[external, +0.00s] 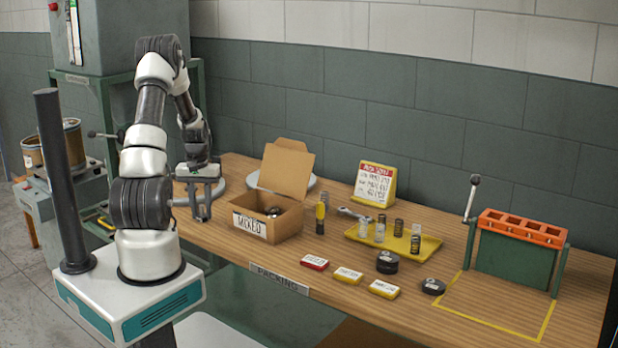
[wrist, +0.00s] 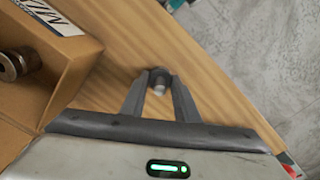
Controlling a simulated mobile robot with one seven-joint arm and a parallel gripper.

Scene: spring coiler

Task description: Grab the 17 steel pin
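My gripper (external: 203,214) points down at the near left part of the bench, just left of the cardboard box. In the wrist view my gripper (wrist: 159,78) has a small grey metal piece (wrist: 159,88) between its fingertips, pale at its near end. It looks like a short steel pin, but no number is readable on it. The fingers lie close on both sides of it; I cannot tell whether they press on it.
The open box labelled MIXED (external: 270,222) stands right beside my gripper; its wall also shows in the wrist view (wrist: 75,65). A yellow tray (external: 430,243) with springs, small labelled boxes (external: 348,275) and an orange-topped rack (external: 520,228) stand further right. The bench's front edge is close.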

